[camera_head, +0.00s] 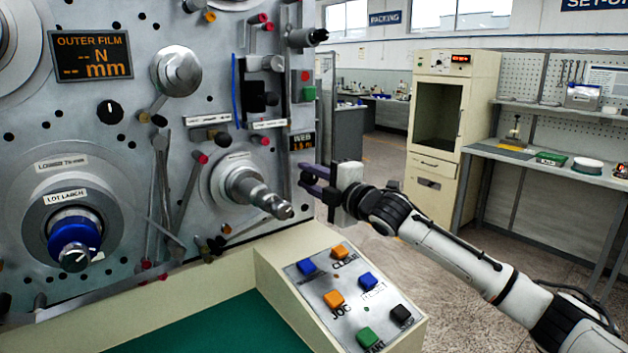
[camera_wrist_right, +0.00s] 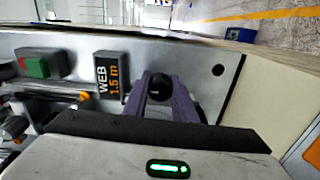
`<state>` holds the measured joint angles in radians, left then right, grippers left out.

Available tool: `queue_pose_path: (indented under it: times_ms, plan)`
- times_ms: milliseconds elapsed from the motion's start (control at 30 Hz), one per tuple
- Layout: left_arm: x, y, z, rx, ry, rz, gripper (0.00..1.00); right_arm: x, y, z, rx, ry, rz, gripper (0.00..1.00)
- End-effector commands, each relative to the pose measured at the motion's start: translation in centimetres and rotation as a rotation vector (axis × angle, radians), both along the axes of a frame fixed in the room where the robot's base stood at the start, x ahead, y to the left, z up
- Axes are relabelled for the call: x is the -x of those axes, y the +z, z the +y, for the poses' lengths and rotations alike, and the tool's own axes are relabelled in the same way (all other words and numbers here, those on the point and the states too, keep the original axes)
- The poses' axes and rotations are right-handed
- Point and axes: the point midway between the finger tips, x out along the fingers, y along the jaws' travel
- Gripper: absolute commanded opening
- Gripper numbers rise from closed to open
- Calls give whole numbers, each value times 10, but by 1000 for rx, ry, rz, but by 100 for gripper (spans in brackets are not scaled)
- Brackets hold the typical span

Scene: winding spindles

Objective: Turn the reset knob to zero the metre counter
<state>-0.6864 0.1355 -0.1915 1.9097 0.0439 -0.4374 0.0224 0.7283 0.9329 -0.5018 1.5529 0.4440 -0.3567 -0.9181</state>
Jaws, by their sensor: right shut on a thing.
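The metre counter (camera_head: 302,142) is a small dark display on the right edge of the machine panel. In the right wrist view the counter (camera_wrist_right: 112,75) reads "WEB 1.5 m" in orange. The black reset knob (camera_wrist_right: 160,87) sits just beside it. My right gripper (camera_head: 304,179) reaches the panel just below the counter. In the right wrist view its two purple fingers (camera_wrist_right: 160,92) are shut on the knob, one on each side. In the head view the knob cannot be made out. My left gripper is out of view.
A spindle (camera_head: 258,192) juts out left of my right gripper. Below it is a sloped button console (camera_head: 345,300) with coloured buttons. A green button (camera_wrist_right: 36,68) sits left of the counter. The floor to the right of the panel is open before a cream cabinet (camera_head: 440,130) and workbench (camera_head: 560,163).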

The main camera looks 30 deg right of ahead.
Motion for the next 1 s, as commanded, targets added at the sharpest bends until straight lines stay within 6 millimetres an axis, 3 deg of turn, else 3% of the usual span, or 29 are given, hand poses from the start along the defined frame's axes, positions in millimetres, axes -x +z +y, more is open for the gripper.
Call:
queue_pose_path:
  times_ms: [233,500,733,833,1000]
  plan:
    - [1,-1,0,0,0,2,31,0,-1,1,-527,1,42,6]
    - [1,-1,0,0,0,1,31,0,-1,1,-821,0,67,6]
    - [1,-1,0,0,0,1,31,0,-1,1,-1336,1,106,6]
    - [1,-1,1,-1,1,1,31,0,-1,1,-1460,0,117,6]
    - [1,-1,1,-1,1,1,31,0,-1,0,-1492,-1,118,6]
